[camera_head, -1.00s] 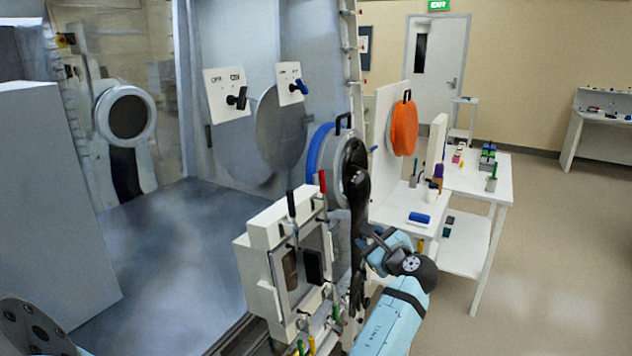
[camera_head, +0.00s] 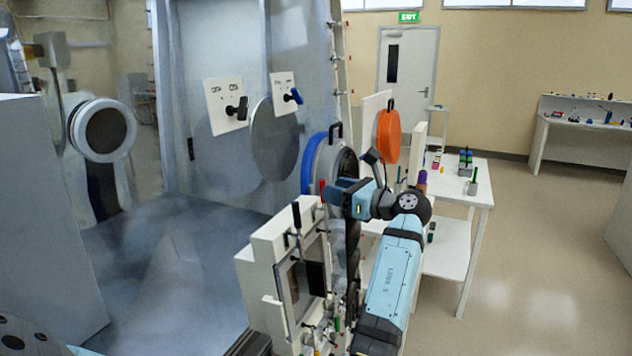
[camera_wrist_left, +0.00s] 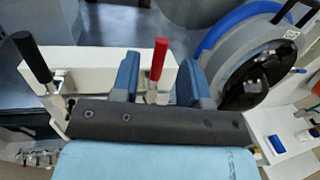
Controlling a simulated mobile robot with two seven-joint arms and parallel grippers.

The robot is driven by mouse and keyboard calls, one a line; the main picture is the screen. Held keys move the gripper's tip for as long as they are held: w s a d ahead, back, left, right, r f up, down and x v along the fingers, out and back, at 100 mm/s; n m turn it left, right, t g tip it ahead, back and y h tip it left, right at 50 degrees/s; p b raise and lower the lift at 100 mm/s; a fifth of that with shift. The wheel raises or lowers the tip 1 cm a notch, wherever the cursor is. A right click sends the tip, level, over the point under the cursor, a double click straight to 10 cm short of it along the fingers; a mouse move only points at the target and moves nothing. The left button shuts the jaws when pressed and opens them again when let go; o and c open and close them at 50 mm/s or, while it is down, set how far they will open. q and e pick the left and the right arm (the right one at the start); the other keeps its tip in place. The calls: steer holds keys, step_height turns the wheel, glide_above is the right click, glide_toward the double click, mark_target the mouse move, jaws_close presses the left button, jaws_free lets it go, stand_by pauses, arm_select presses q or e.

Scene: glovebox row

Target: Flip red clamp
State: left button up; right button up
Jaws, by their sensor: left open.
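The red clamp (camera_head: 322,188) stands with its red handle upright at the top of the white box (camera_head: 262,250). In the left wrist view the red handle (camera_wrist_left: 159,57) rises in the gap between my two blue fingers. My left gripper (camera_head: 338,196) is open around it; I see space on both sides of the handle. The clamp's lower part is partly hidden behind my dark gripper body in the wrist view. A black-handled clamp (camera_head: 296,214) stands upright on the same box, left of the red one; it also shows in the left wrist view (camera_wrist_left: 33,58). My right gripper is not in view.
A round port with a blue ring (camera_head: 308,172) stands right behind the clamps. An orange round cover (camera_head: 388,135) hangs on a white panel beyond. A white table (camera_head: 482,183) with small items stands at the right. Open floor (camera_head: 540,270) lies right.

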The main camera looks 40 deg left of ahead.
arm_select(q)
steer(key=a, duration=0.6)
steer(key=shift+s+p, duration=0.35)
steer(key=shift+p, duration=0.05)
steer(key=shift+c, duration=0.4)
jaws_close()
